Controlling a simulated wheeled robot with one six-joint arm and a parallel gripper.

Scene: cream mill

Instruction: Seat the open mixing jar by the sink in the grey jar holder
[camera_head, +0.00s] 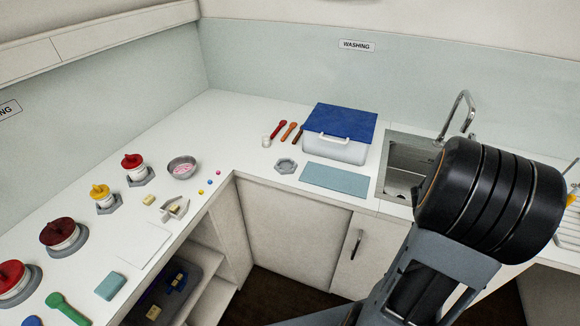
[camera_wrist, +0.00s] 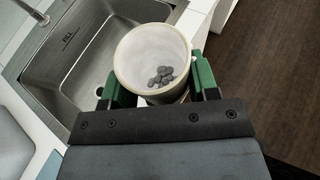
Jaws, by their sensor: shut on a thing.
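In the wrist view my gripper (camera_wrist: 157,78) is shut on an open whitish mixing jar (camera_wrist: 148,50), with one green finger on each side. The jar has no lid, and several small grey pieces lie at its bottom. I hold it beside the sink, over its edge; its base is hidden. In the head view my black arm hides the gripper and jar. An empty grey six-sided jar holder (camera_head: 286,166) lies on the back counter, left of the sink and apart from the jar.
The steel sink (camera_head: 398,185) has a tall tap (camera_head: 468,105). A blue-lidded box (camera_head: 340,128) and a blue-green mat (camera_head: 335,180) stand between the sink and the holder. Red and orange spoons (camera_head: 289,130) lie behind the holder. Lidded jars (camera_head: 134,165) line the left counter.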

